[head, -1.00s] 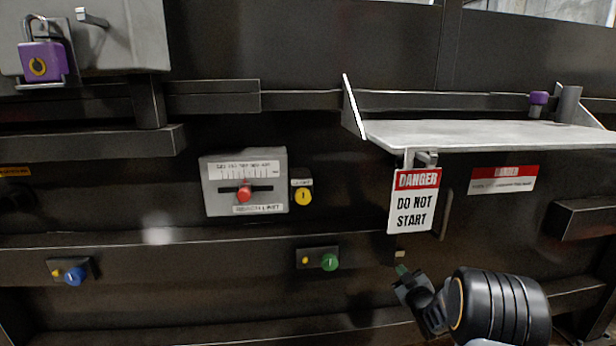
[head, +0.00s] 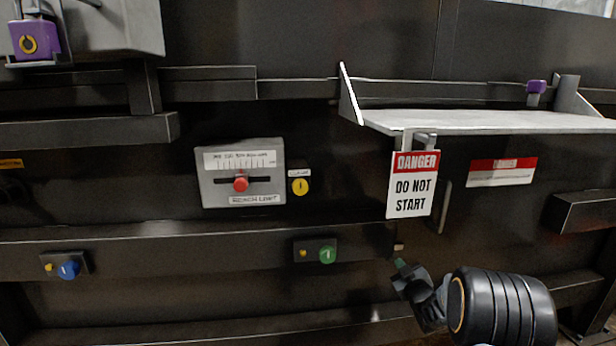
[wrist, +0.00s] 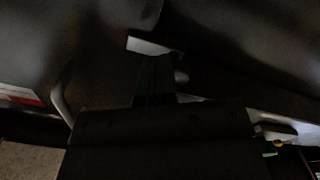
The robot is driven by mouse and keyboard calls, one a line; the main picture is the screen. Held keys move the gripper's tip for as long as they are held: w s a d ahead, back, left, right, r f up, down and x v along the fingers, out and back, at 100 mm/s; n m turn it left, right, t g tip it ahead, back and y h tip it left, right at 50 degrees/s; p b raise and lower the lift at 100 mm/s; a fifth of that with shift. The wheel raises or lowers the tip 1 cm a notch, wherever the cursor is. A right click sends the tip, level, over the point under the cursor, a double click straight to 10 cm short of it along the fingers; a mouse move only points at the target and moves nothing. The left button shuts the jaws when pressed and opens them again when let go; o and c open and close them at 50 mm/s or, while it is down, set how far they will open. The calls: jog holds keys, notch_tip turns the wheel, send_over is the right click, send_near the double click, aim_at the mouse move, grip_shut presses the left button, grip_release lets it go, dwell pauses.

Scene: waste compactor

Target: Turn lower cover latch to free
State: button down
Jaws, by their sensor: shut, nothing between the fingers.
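My gripper (head: 399,263) is at the lower right of the head view, pointing up and left, its greenish fingers shut and empty. Just above its tips is a small pale tab (head: 398,247), which may be the lower cover latch; I cannot tell its turn for certain. In the wrist view, the dark fingers (wrist: 155,78) reach towards a pale bar (wrist: 152,46), probably the same tab. Whether they touch it is unclear in the dim light. A bent grey handle (head: 445,198) stands up and right of the gripper, and also shows in the wrist view (wrist: 65,95).
A DANGER sign (head: 412,185) hangs above the gripper, under a grey shelf (head: 480,121). A green knob (head: 327,254), a blue knob (head: 68,270), a yellow knob (head: 300,186) and a red-slider box (head: 242,173) are to the left. A dark beam (head: 587,212) juts out at right.

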jog(key=shift+w+a+f+y+b, duration=0.1)
jog(key=shift+a+f+y+b, duration=0.1)
jog(key=shift+a, duration=0.4)
jog(key=shift+w+a+f+y+b, duration=0.1)
jog(key=shift+a+y, duration=0.1)
jog(key=shift+a, duration=0.4)
jog(key=shift+d+f+n, duration=0.15)
jog(key=shift+d+n, duration=0.05)
jog(key=shift+n, duration=0.1)
jog(key=s, duration=0.3)
jog(key=s+d, duration=0.1)
jog(key=s, duration=0.1)
jog(key=shift+s+f, duration=0.3)
jog(key=shift+r, duration=0.1)
